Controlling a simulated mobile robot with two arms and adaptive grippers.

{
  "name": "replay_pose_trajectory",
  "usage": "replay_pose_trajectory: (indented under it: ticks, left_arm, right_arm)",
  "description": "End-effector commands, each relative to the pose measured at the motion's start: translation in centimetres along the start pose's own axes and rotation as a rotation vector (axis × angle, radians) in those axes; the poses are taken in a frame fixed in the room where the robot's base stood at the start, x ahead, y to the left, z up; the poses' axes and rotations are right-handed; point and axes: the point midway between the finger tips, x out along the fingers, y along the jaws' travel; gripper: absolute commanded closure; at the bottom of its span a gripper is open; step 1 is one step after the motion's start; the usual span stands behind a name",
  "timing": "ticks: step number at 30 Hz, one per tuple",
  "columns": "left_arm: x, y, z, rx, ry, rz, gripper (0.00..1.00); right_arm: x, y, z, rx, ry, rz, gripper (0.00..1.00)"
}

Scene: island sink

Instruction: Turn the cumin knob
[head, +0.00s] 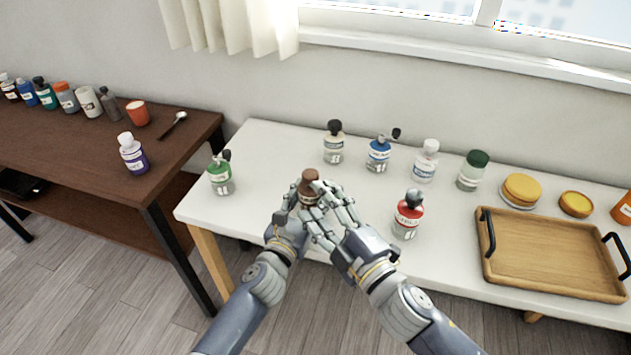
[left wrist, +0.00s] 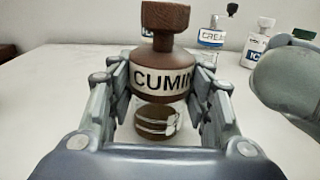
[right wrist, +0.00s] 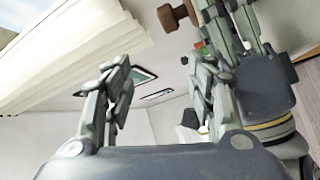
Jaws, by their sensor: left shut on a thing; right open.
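The cumin bottle (head: 306,193) stands at the front of the white table, with a brown collar and a clear lower body. Its white label reads CUMIN in the left wrist view (left wrist: 165,82). The brown cumin knob (left wrist: 166,17) sits on top and also shows in the head view (head: 310,175) and right wrist view (right wrist: 172,16). My left gripper (head: 297,201) is shut around the bottle below the knob. My right gripper (head: 334,208) is open and empty just right of the bottle, apart from the knob. Whether the bottle's base touches the table is hidden.
A green-labelled bottle (head: 221,175) stands to the left and a red-labelled bottle (head: 408,216) to the right. Several bottles line the back. A wooden tray (head: 545,262) lies at the right. A dark table (head: 180,128) with bottles adjoins on the left.

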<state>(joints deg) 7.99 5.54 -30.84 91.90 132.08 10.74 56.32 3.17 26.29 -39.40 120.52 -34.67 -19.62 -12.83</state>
Motion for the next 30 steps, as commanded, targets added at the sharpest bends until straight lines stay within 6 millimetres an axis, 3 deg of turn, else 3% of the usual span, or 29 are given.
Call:
replay_pose_trajectory:
  ticks: [3,9,15,18,23,30]
  left_arm:
    - [0.0,0.0,0.0,0.000,0.001,0.000,0.80]
    - [0.0,0.0,0.0,0.000,0.001,0.000,0.80]
    - [0.0,0.0,0.0,0.000,0.001,0.000,0.80]
    - [0.0,0.0,0.0,0.000,0.001,0.000,0.80]
    - [0.0,0.0,0.0,0.000,0.000,-0.001,0.80]
    - [0.0,0.0,0.0,0.000,0.000,0.000,0.80]
  right_arm:
    - [-0.2,0.0,0.7,-0.517,0.060,-0.004,0.49]
    - [-1.4,0.0,3.2,-1.297,0.142,0.020,0.49]
    - [-2.8,0.2,5.8,-1.788,0.195,0.046,0.49]
    - [-3.1,0.3,6.4,-1.903,0.208,0.053,0.49]
    - [-2.4,0.2,6.6,-1.955,0.212,0.059,0.49]
    - [1.9,-0.2,5.8,-1.951,0.211,0.064,0.49]
